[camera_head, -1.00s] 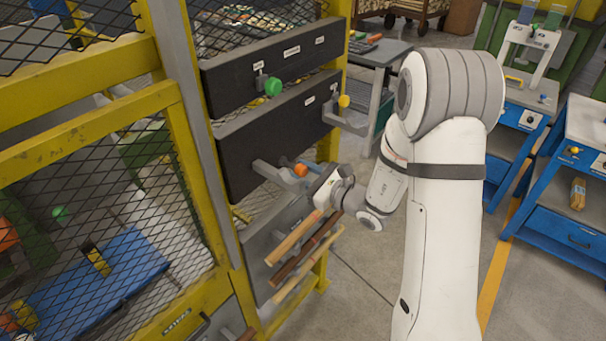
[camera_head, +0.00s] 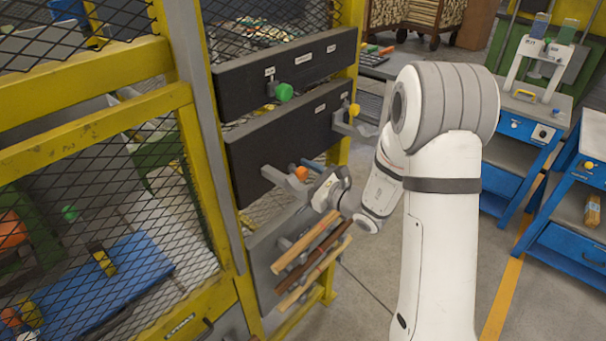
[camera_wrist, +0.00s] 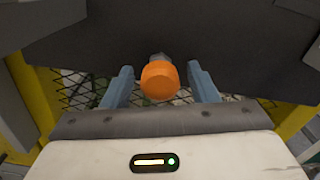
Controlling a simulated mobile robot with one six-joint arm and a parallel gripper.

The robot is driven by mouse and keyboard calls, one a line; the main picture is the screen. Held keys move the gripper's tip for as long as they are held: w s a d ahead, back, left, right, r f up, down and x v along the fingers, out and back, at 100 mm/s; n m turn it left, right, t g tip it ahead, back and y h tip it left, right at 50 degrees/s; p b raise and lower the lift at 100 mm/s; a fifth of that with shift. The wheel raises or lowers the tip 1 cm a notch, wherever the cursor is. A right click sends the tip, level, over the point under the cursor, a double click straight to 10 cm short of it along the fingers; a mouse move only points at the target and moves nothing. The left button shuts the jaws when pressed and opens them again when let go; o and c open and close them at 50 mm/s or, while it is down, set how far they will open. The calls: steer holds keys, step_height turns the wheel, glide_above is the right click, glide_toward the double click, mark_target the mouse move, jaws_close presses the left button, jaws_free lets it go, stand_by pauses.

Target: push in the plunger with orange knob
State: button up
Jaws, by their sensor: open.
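The plunger with the orange knob (camera_head: 301,173) sits in a grey bracket (camera_head: 280,178) on the lower black panel (camera_head: 262,150). In the wrist view the orange knob (camera_wrist: 160,80) is in the middle, with a short grey shaft behind it. My gripper (camera_head: 308,168) is at the knob, in front of the panel. In the wrist view its two blue-grey fingers stand apart, left and right of the knob, with a visible gap on each side. The jaws are open and hold nothing. How far the shaft sticks out is mostly hidden by the knob.
A green knob (camera_head: 284,92) is on the upper black panel, and a yellow knob (camera_head: 354,109) is to the right. Several wooden bars (camera_head: 305,243) lie below my gripper. A yellow mesh fence (camera_head: 188,150) stands left. Blue work tables (camera_head: 520,135) stand right.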

steer(key=shift+s+d+f, duration=0.1)
steer(key=shift+s+d, duration=0.15)
steer(key=shift+d, duration=0.1)
steer(key=b+v, duration=0.2)
steer(key=v, duration=0.5)
